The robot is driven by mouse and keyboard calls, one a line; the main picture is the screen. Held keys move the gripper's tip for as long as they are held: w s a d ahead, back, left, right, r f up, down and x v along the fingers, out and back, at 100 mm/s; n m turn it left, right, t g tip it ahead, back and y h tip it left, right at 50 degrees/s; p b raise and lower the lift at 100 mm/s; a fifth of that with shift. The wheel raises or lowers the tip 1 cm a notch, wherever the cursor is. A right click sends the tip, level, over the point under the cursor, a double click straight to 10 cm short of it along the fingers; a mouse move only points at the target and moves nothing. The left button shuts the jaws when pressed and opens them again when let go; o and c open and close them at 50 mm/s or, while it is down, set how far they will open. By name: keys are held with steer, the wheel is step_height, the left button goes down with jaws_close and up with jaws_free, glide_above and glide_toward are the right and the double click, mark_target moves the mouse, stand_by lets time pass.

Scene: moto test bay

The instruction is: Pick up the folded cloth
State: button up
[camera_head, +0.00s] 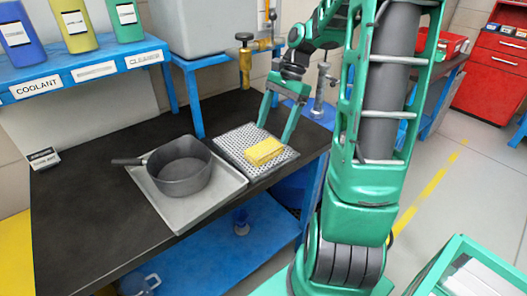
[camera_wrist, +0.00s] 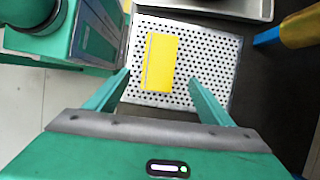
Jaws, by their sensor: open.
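The folded cloth (camera_head: 264,151) is a yellow block-like bundle lying on a perforated metal tray (camera_head: 232,139) on the dark bench. In the wrist view the cloth (camera_wrist: 161,61) lies on the perforated plate (camera_wrist: 208,65), a little beyond my fingertips and between their lines, nearer the left finger. My gripper (camera_head: 278,120) is above the tray, with its green fingers reaching down behind and beside the cloth. In the wrist view my gripper (camera_wrist: 158,77) is spread wide and empty. Whether a finger touches the plate cannot be told.
A dark pan (camera_head: 180,172) sits on a grey tray (camera_head: 188,208) left of the perforated tray. A blue shelf (camera_head: 90,70) with bottles stands at the back left.

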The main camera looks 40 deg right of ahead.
mark_target(268, 146)
steer(key=shift+x, duration=2.85)
steer(key=shift+s+a, duration=0.1)
steer(key=shift+s, duration=0.05)
steer(key=shift+c, duration=0.3)
steer(key=c, duration=1.1)
